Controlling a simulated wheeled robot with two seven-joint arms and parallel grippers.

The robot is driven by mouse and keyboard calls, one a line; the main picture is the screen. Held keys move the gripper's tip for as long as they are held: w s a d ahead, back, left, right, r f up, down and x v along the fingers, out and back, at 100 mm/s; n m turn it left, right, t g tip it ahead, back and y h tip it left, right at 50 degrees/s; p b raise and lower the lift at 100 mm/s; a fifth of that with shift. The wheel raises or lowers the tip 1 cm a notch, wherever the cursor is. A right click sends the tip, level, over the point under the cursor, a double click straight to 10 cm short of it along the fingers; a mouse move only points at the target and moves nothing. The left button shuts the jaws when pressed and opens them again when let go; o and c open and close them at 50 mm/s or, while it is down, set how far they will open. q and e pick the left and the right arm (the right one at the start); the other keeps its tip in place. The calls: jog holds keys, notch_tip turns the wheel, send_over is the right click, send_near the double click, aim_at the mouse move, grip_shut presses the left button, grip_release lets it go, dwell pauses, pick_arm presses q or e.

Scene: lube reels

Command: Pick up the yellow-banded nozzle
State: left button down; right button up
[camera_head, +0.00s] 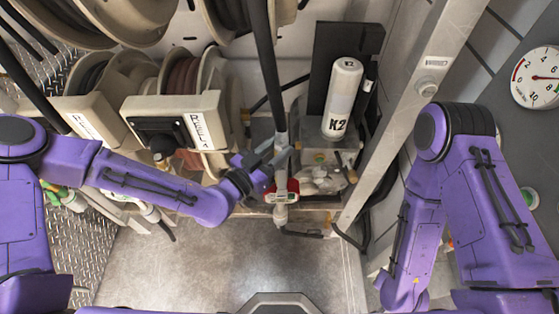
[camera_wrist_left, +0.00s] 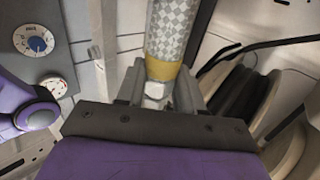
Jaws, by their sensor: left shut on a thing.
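The yellow-banded nozzle (camera_wrist_left: 163,70) shows in the left wrist view, with a grey checkered sleeve running up from its yellow band. Pale metal fittings sit below the band, between the jaws. My left gripper (camera_wrist_left: 158,92) is shut on it there. In the head view my left gripper (camera_head: 279,156) is at a grey, upright fitting under a thick black hose (camera_head: 264,65). The yellow band is not clear in the head view. My right arm is at the right; its gripper is out of view.
Hose reels (camera_head: 186,88) stand at the upper left. A white K2 canister (camera_head: 342,98) stands right of the hose, above a cluttered shelf. A slanted metal post (camera_head: 411,105) and a dial gauge (camera_head: 537,77) are at the right. The floor (camera_head: 235,262) in front is clear.

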pick_arm(q)
notch_tip(320, 180, up, 7)
jog(key=shift+f+b, duration=0.15)
jog(key=shift+b, duration=0.2)
jog(key=p+v, duration=1.1)
jog(key=v, duration=0.7)
